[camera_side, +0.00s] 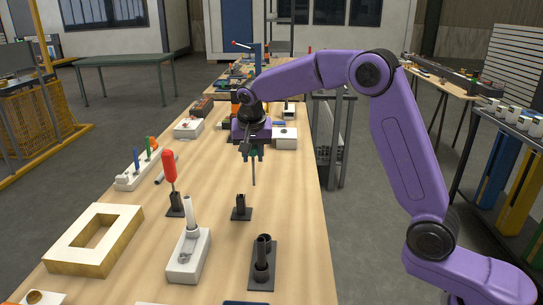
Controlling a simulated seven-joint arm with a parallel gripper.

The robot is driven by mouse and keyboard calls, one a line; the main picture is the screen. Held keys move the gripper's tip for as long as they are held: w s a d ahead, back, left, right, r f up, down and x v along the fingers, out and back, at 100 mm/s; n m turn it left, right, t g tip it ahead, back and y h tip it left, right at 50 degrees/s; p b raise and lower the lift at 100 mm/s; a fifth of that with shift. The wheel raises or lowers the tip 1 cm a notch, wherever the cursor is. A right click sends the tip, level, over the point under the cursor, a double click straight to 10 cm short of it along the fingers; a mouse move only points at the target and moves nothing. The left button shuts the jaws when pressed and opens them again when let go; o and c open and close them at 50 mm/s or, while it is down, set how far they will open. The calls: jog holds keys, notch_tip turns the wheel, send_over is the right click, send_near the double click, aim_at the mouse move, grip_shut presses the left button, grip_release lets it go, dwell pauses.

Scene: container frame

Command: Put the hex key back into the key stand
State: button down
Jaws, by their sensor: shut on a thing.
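My gripper (252,153) hangs above the middle of the wooden table, pointing down. It is shut on the hex key (254,174), a thin dark rod that hangs nearly upright below the fingers. Its upper end is hidden in the fingers, with a bit of green showing there. A small black stand with a short upright socket (241,208) sits on the table in front of the gripper and slightly left; it looks like the key stand. The key's lower tip appears apart from it and above the table.
A red-handled tool (170,167) stands in a black holder at left. A white block with a grey post (188,253) and a black two-tube holder (263,262) stand nearer. A wooden frame (66,257) lies at front left. The table right of the small stand is clear.

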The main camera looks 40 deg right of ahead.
jog(key=shift+m, duration=0.7)
jog(key=shift+w+a+f, duration=0.35)
jog(key=shift+w+f, duration=0.25)
jog(key=shift+w+a+f, duration=0.35)
jog(key=shift+w+f, duration=0.25)
jog(key=shift+w+a+f, duration=0.35)
jog(key=shift+w+f, duration=0.25)
jog(key=shift+f, duration=0.1)
jog(key=shift+f, duration=1.9)
jog(key=shift+f, duration=1.6)
jog(key=c, duration=0.8)
grip_release()
jog(key=v, duration=1.7)
jog(key=shift+a+r, duration=0.15)
jog(key=shift+a, duration=0.2)
